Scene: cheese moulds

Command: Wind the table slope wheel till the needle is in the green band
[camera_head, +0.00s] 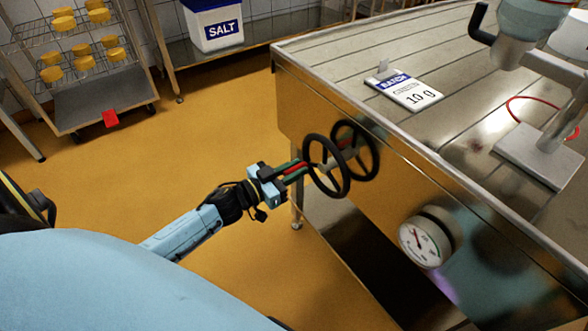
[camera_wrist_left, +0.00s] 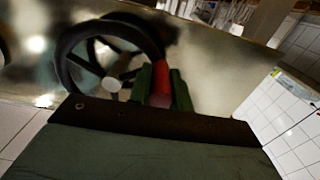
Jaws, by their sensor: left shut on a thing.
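The black spoked slope wheel (camera_head: 328,166) stands out from the shiny steel side of the table (camera_head: 330,120); a second wheel shape behind it looks like its reflection. My left gripper (camera_head: 291,171) is shut on the wheel's red handle, at the wheel's left side. In the left wrist view the red handle (camera_wrist_left: 160,86) sits between green fingers, with the wheel (camera_wrist_left: 70,60) to its left. The round white gauge (camera_head: 420,246) is on the same side, lower right. My right gripper is not in view.
On the table top lie a batch card (camera_head: 404,90) and a grey stand (camera_head: 545,150) with a red cord. A rack (camera_head: 100,90) with yellow cheeses is at back left. The floor between is clear.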

